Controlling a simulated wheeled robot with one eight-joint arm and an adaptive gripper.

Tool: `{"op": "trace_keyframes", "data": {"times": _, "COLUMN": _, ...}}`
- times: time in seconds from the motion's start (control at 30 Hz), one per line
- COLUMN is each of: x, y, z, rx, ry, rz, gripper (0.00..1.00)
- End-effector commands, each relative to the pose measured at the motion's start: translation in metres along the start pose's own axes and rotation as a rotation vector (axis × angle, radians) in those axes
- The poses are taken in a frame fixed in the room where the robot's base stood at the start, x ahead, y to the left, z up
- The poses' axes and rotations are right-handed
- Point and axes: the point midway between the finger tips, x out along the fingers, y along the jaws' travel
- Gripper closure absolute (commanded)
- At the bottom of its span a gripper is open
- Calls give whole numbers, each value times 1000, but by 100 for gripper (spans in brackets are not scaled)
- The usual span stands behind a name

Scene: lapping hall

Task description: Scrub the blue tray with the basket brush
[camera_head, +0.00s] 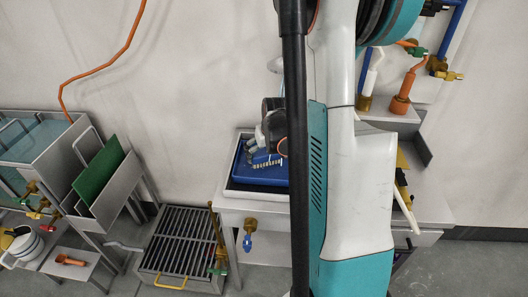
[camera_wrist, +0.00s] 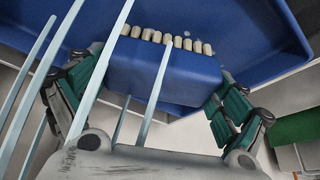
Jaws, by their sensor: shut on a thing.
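The blue tray (camera_head: 240,180) lies on a grey table in the head view, partly hidden behind my arm. In the wrist view the tray (camera_wrist: 260,30) fills the upper part, with its rim at right. My gripper (camera_head: 258,146) is over the tray. In the wrist view its green-padded fingers are shut on a blue brush (camera_wrist: 165,78) with a row of cream bristles facing the tray. The bristles also show over the tray in the head view. I cannot tell whether they touch it.
Pale rods (camera_wrist: 155,85) cross the wrist view in front of the brush. A slatted grate (camera_head: 183,240) stands on the floor left of the table (camera_head: 232,207). A green board (camera_head: 98,175) stands in a rack further left. Brass and orange valves (camera_head: 403,92) hang at right.

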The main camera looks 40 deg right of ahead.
Motion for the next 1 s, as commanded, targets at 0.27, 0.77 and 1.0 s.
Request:
{"op": "trace_keyframes", "data": {"times": 0.27, "x": -17, "y": 0, "z": -6, "rx": 0, "ry": -2, "rz": 1, "gripper": 44}}
{"op": "trace_keyframes", "data": {"times": 0.77, "x": -56, "y": 0, "z": -23, "rx": 0, "ry": -1, "rz": 0, "gripper": 44}}
{"op": "trace_keyframes", "data": {"times": 1.0, "x": -55, "y": 0, "z": -23, "rx": 0, "ry": -1, "rz": 0, "gripper": 44}}
